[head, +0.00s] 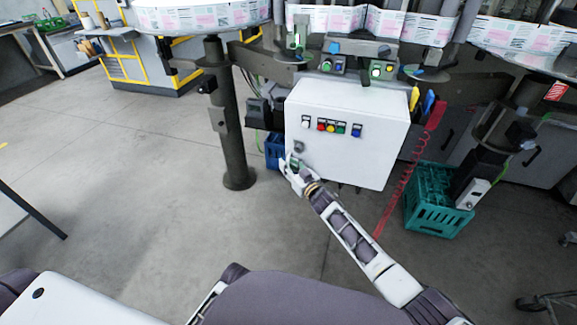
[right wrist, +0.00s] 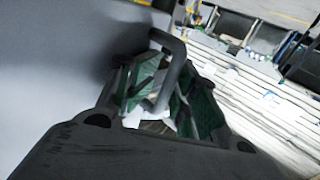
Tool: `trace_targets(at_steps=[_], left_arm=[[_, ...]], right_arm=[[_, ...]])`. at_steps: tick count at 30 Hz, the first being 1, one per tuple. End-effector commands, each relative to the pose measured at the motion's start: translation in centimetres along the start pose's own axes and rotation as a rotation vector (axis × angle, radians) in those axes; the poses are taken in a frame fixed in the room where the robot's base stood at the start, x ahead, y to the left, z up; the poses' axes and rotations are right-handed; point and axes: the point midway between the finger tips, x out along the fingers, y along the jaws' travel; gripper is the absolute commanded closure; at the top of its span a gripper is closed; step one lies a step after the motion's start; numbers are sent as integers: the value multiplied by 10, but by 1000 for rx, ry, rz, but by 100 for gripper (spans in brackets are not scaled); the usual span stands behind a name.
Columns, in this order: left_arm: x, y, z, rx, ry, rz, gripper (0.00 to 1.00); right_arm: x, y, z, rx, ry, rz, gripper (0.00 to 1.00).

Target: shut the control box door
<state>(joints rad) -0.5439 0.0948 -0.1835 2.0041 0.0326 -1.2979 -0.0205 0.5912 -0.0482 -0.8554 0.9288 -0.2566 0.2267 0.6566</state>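The white control box (head: 345,130) hangs below the machine in the head view. Its door face carries a row of coloured buttons and a small grey handle (head: 299,147) near the lower left. I see no clear gap at the door's edge, so I cannot tell whether it stands slightly ajar. My right gripper (head: 291,161) is at the handle, just below it in the picture. In the right wrist view the grey looped handle (right wrist: 175,52) reaches between the green-padded fingers. Whether they grip it is unclear. My left gripper is not in view.
A teal crate (head: 432,200) stands on the floor to the right, beside a red coiled cable (head: 398,190). A blue crate (head: 274,150) is partly hidden behind the box. A dark post (head: 232,130) stands left.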

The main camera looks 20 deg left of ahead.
Motion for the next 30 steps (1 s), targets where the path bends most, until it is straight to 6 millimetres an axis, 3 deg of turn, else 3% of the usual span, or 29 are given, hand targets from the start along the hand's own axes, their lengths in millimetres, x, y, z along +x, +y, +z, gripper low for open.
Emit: trace_targets(at_steps=[17, 30], left_arm=[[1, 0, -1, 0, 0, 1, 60], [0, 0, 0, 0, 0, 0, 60]], right_arm=[[-5, -1, 1, 2, -1, -1, 68], [-30, -1, 1, 3, 0, -2, 68]])
